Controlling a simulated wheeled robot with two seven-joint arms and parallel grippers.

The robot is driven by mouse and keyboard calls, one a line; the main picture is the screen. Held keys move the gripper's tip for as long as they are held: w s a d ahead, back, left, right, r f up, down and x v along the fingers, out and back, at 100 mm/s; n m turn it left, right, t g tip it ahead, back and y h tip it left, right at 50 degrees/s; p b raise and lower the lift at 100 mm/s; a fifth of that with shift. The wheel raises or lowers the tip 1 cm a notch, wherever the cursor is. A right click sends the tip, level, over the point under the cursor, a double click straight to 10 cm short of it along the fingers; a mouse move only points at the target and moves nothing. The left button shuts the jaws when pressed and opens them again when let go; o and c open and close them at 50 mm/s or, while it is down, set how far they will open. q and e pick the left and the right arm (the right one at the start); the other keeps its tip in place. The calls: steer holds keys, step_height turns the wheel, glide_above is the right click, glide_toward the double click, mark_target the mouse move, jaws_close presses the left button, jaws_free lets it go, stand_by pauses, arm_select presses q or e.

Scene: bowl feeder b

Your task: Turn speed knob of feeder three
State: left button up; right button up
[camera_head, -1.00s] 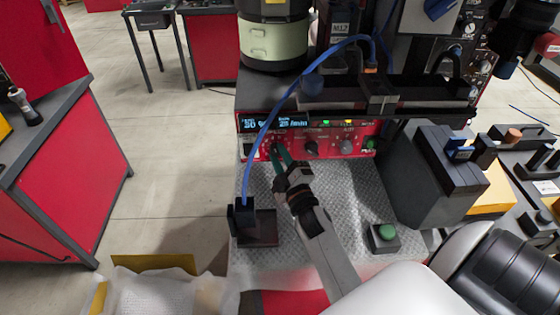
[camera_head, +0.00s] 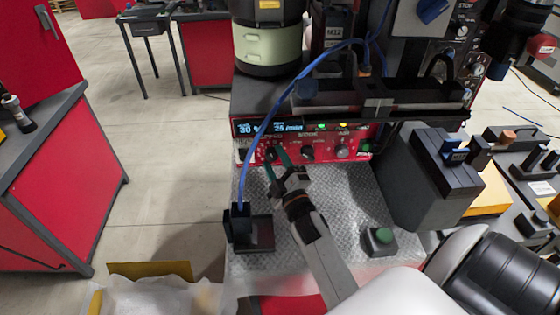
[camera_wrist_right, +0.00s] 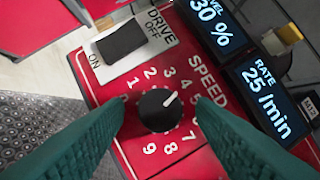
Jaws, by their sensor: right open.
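The red feeder control panel (camera_head: 325,151) faces me with its lit display. In the right wrist view, the round black speed knob (camera_wrist_right: 160,111) has a white pointer aimed at about the 4 of its number ring. My right gripper (camera_head: 275,157) reaches up to the panel's left part. Its green fingers are open in the wrist view (camera_wrist_right: 162,106), one on each side of the speed knob, with a visible gap on both sides. The fingers partly hide the knob in the head view. My left gripper is not in view.
The drive switch (camera_wrist_right: 120,41) sits beside the speed knob. More knobs (camera_head: 341,151) lie to the right on the panel. A blue cable (camera_head: 262,130) hangs left of my gripper.

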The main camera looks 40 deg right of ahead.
steer(key=b+v, duration=0.3)
steer(key=v, duration=0.9)
steer(key=shift+w+f, duration=0.1)
